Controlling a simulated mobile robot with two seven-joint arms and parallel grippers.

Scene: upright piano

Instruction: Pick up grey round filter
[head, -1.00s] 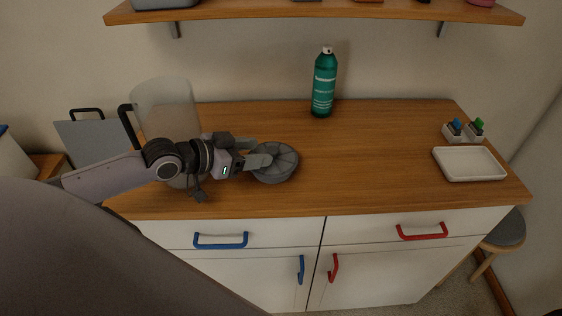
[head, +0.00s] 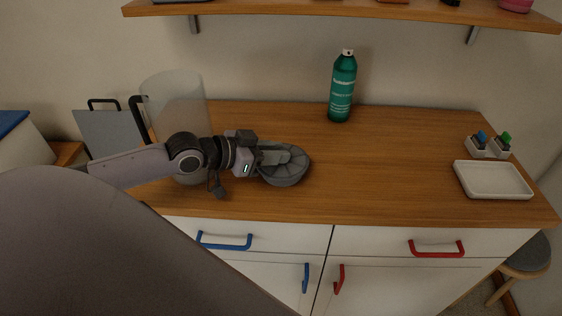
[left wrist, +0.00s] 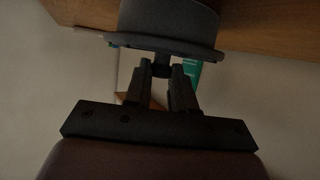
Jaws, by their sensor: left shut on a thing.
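The grey round filter (head: 285,177) is a shallow ribbed disc at the left-centre of the wooden cabinet top (head: 400,185) in the head view. My left gripper (head: 284,157) reaches in from the left, its fingers over the filter's top and shut on it. I cannot tell whether the filter touches the wood or is slightly raised. In the left wrist view the filter (left wrist: 168,22) is a dark round shape beyond the two close fingers (left wrist: 166,75). My right gripper is not in view.
A clear jug (head: 165,100) with a black handle stands behind my left arm. A green spray bottle (head: 342,90) stands at the back. A white tray (head: 492,180) and marker holders (head: 488,149) are at the right. A shelf (head: 340,12) hangs above. The centre-right top is clear.

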